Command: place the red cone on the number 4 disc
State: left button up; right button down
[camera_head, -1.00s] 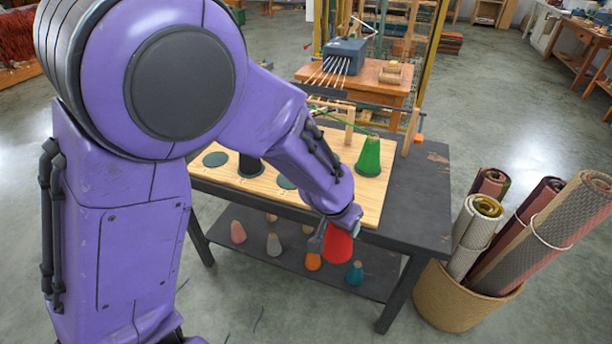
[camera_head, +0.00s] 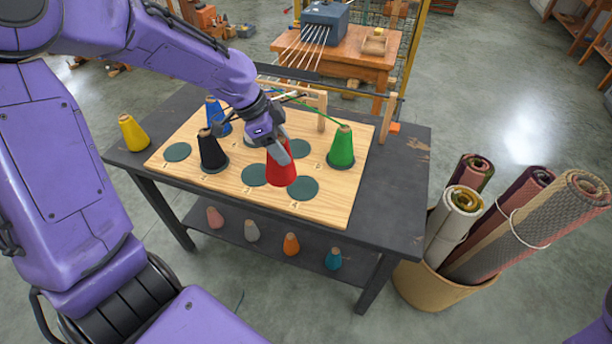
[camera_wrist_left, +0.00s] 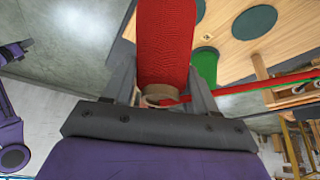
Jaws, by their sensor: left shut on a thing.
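The red cone (camera_head: 281,168) is held upright in my left gripper (camera_head: 277,150), which is shut on its narrow top. It hangs over the front row of the wooden board (camera_head: 335,200). In the picture its base overlaps the left edge of the number 4 disc (camera_head: 303,188), the dark green disc at the right end of that row. The gap below the cone is hard to judge. The disc carries nothing; its printed number is small. The left wrist view shows the red cone (camera_wrist_left: 167,45) between the two fingers. My right gripper is out of view.
A green cone (camera_head: 341,148) stands just behind and right, a black cone (camera_head: 211,152) and blue cone (camera_head: 216,115) to the left. A yellow cone (camera_head: 133,133) stands on the dark table (camera_head: 390,215). A basket of rolled rugs (camera_head: 440,285) stands right.

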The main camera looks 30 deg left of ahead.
pick_arm(q)
jog(key=w+d+f+p, duration=0.1)
jog(key=w+d+f, duration=0.1)
jog(key=w+f, duration=0.5)
notch_tip(320, 180, down, 3)
jog(key=shift+r+p, duration=0.1)
jog(key=shift+p, duration=0.3)
jog(key=shift+s, duration=0.1)
jog(key=o, duration=1.5)
jog(key=v, duration=1.2)
jog(key=shift+b, duration=0.4)
